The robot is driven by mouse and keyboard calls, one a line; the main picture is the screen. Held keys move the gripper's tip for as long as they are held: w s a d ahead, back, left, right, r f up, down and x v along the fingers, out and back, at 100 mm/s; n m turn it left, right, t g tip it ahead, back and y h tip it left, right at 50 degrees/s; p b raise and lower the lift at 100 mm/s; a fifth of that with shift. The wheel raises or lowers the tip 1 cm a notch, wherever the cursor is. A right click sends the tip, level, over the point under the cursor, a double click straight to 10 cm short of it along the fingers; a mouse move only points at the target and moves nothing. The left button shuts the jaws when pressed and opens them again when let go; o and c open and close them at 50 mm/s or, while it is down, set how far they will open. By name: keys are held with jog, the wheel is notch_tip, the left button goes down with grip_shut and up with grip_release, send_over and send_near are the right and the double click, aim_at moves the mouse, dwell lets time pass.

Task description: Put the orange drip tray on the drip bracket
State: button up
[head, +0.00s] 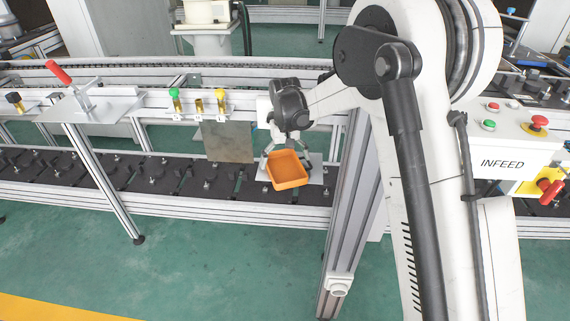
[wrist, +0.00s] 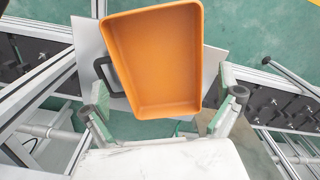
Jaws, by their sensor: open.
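The orange drip tray (head: 286,169) is a shallow open box with its hollow side in view. In the wrist view the tray (wrist: 152,58) lies just beyond my gripper (wrist: 162,105), whose two fingers are spread wide with the tray's near end between or just past them. My gripper (head: 287,146) hangs right behind the tray in the head view. A pale flat plate (wrist: 88,40), likely the drip bracket, shows behind the tray; its edge also shows in the head view (head: 316,168). The tray hides much of it, and I cannot tell whether they touch.
A conveyor (head: 215,184) with dark fixtures runs below. A grey hanging panel (head: 228,142) and several colour-topped brass parts (head: 198,104) are left of my gripper. A red-handled clamp stand (head: 90,105) is farther left. The INFEED control box (head: 505,150) is at right.

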aim_at(285, 171)
notch_tip(285, 171, up, 10)
jog(key=p, duration=0.2)
jog(key=shift+f, duration=0.1)
